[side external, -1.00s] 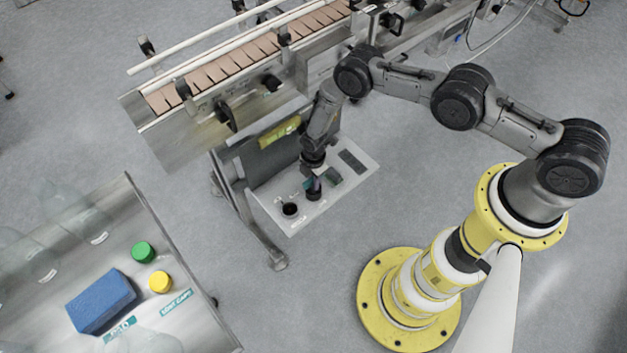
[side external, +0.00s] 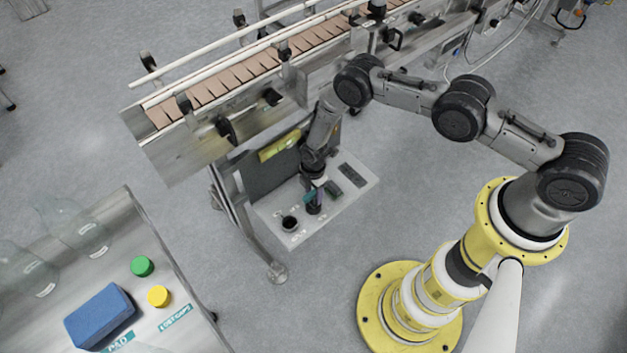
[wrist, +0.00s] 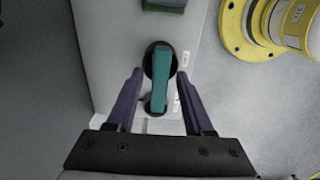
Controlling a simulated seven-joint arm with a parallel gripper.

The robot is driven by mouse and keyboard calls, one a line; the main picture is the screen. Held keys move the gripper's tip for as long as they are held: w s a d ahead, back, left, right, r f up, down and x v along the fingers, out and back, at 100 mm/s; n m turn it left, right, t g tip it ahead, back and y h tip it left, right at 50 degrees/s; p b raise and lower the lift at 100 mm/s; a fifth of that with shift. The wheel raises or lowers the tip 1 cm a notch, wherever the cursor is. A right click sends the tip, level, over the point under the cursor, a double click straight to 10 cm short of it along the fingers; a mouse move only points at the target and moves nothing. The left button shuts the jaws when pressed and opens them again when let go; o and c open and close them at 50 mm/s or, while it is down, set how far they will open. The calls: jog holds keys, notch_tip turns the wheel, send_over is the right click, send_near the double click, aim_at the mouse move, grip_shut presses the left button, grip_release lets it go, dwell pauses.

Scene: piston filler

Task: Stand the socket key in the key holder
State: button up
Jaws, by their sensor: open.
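The socket key shows as a teal bar (wrist: 160,82) in the wrist view. One end overlaps a round black holder (wrist: 158,60), and the other reaches over a second dark round cup (wrist: 155,106). In the side view the teal key (side external: 309,196) appears at the black holder (side external: 314,208), below my gripper. Its lower part is hidden, so I cannot tell how deep it sits. My gripper (wrist: 160,72) is open, its purple fingers on either side of the teal bar, with visible gaps on both sides.
The light shelf (side external: 357,201) also bears a black cup (side external: 289,223), a dark green block (side external: 333,188) and a dark flat pad (side external: 347,174). The conveyor (side external: 240,85) stands behind. A table at lower left holds a blue block (side external: 100,316) and green and yellow caps.

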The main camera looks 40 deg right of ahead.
notch_tip(320, 180, up, 11)
dwell(0.4)
notch_tip(320, 180, up, 18)
jog(key=w+d+m+t, duration=0.1)
jog(key=w+d+m, duration=0.1)
jog(key=w+m, duration=0.15)
jog(key=s+d+r+m+t, duration=0.1)
jog(key=s+d+r+m, duration=0.15)
jog(key=r, duration=0.65)
jog(key=s+d+r+m+t, duration=0.15)
jog(key=s+r, duration=0.25)
jog(key=r, duration=0.5)
jog(key=s+d+r+m, duration=0.3)
jog(key=s+r+m, duration=0.3)
jog(key=s+r, duration=0.5)
jog(key=s+d+m+t, duration=0.1)
jog(key=s+m, duration=0.1)
jog(key=s, duration=0.5)
jog(key=s+d+r+m+t, duration=0.1)
jog(key=s+m, duration=0.1)
jog(key=s, duration=0.6)
jog(key=shift+d, duration=0.25)
